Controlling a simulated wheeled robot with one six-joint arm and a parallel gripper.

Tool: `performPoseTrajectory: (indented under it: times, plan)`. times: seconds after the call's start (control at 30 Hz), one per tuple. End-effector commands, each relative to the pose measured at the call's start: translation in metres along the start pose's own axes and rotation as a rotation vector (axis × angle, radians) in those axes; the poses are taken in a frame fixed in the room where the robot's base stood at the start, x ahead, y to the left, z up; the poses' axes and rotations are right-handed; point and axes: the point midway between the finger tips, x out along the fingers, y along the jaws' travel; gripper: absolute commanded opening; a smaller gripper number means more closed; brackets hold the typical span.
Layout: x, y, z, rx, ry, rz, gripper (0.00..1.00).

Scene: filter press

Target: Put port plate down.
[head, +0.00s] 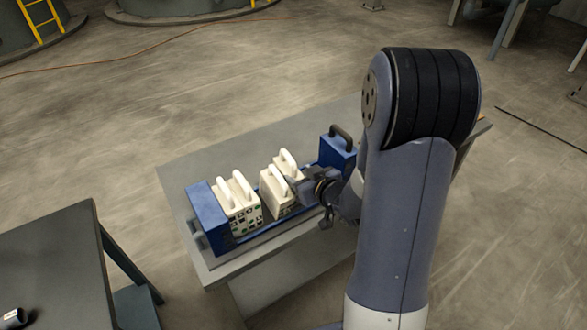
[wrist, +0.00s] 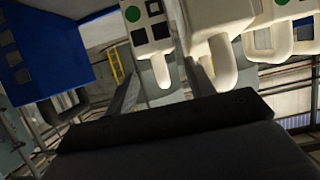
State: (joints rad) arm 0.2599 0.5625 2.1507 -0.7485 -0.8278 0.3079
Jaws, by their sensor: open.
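White plates with loop handles on top stand in a blue-ended press. One pair (head: 242,212) is at the left and another pair (head: 272,196) is near the middle. Green and black marks show on their faces; I cannot tell by name which is the port plate. My gripper (head: 302,186) is at the right side of the middle pair, close to its handles. In the wrist view the picture is turned over. Contact is unclear.
A blue block (head: 208,220) closes the press at the left, and a blue block with a dark handle (head: 338,152) stands at the right. The press sits on a grey table (head: 178,190). A dark table (head: 50,265) is at lower left.

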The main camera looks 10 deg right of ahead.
Motion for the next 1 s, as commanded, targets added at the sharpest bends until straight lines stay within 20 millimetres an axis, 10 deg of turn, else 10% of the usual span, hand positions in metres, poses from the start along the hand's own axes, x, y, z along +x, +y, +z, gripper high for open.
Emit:
performPoseTrajectory:
  times: [0.4, 1.0]
  plan:
    - [-0.065, 0.001, -0.003, 0.003, 0.006, 0.004, 0.51]
    - [-0.071, 0.001, -0.003, 0.003, 0.008, 0.003, 0.51]
